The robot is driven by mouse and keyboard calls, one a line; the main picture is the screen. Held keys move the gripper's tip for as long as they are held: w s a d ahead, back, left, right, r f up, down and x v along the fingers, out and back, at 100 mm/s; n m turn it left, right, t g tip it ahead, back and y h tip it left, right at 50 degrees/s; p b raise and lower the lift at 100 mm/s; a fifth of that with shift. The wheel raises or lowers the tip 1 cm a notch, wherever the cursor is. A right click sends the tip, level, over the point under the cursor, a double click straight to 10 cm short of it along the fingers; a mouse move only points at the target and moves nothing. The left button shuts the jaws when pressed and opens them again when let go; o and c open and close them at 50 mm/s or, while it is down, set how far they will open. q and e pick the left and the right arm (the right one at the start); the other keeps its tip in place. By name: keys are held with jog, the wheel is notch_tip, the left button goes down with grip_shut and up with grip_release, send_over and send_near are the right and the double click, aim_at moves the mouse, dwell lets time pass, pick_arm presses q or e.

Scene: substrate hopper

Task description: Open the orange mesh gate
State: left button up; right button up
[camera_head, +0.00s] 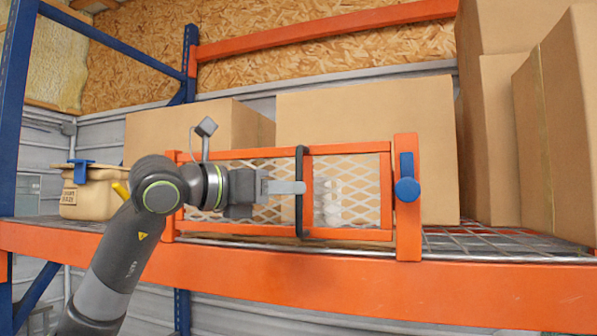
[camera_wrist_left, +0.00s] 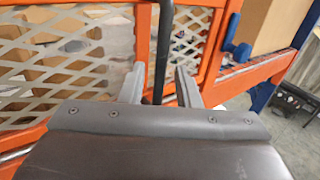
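The orange mesh gate (camera_head: 345,149) stands upright on the shelf's front beam and looks shut, in line with its right orange post (camera_head: 408,225). A blue knob (camera_head: 407,190) sits on that post. A black vertical bar handle (camera_head: 302,165) crosses the gate's front. My left gripper (camera_head: 290,187) is at the handle. In the left wrist view, the black bar (camera_wrist_left: 160,40) stands between the two grey fingers (camera_wrist_left: 160,80), with a gap on each side. The gate's mesh (camera_wrist_left: 75,60) lies just beyond the fingertips. My right gripper is in neither view.
Cardboard boxes (camera_head: 365,115) stand behind the gate, and taller ones (camera_head: 565,130) stand at right. A tan bin (camera_head: 85,205) with a blue clip is at left. The orange beam (camera_head: 330,285) runs below the gate. Wire decking (camera_head: 490,245) is bare at right.

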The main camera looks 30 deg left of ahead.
aim_at(298, 226)
pick_arm(q)
jog(key=shift+p+x, duration=0.7)
jog(key=shift+x, duration=1)
jog(key=shift+c, duration=0.2)
grip_shut()
